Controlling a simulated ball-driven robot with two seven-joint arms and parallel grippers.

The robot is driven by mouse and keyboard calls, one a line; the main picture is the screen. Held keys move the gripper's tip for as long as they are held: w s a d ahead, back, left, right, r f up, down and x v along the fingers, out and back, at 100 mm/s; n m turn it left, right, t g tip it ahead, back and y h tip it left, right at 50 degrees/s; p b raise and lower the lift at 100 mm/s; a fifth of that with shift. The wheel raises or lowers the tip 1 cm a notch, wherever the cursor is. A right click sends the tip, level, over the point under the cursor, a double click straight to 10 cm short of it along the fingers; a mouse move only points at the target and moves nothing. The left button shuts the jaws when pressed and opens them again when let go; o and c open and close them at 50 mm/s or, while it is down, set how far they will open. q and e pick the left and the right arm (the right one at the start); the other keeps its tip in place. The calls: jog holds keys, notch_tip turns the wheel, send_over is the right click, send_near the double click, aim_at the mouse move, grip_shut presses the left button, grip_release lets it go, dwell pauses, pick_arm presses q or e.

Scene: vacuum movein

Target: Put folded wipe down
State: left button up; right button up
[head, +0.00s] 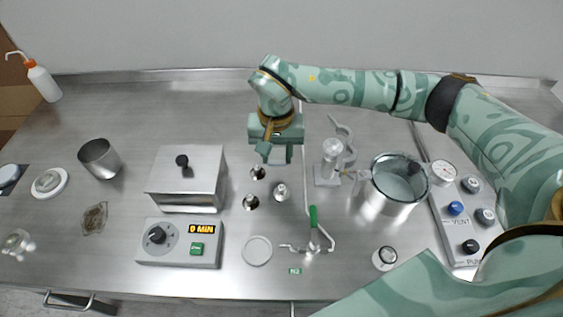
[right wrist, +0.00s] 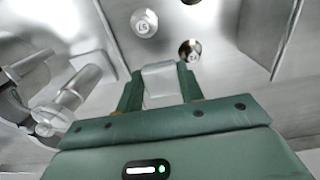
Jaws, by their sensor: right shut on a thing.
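My right gripper (head: 277,156) is above the steel bench, a little right of its middle, pointing down. In the right wrist view its two fingers (right wrist: 160,85) are shut on a pale grey folded wipe (right wrist: 161,79), which sits between the fingertips. In the head view I cannot make out the wipe at the gripper. My left gripper is not in view.
Small metal pieces (head: 281,191) stand just below the gripper in the head view. A lidded steel box (head: 187,180) and timer unit (head: 179,243) are left. A clamp stand (head: 332,160), steel vessel (head: 390,190) and valve panel (head: 462,215) are right.

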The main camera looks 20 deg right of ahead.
aim_at(280, 170)
jog(key=shift+w+d+f, duration=0.2)
jog(key=shift+w+f, duration=0.05)
jog(key=shift+f, duration=0.2)
jog(key=shift+w+d+f, duration=0.2)
jog(key=shift+f, duration=0.2)
jog(key=shift+w+d+f+b, duration=0.15)
jog(key=shift+f+b, duration=0.25)
jog(key=shift+f, duration=0.6)
jog(key=shift+w+d+f+b, duration=0.15)
jog(key=shift+f+b, duration=0.2)
jog(key=shift+f, duration=0.6)
jog(key=shift+f, duration=0.1)
jog(key=o, duration=0.6)
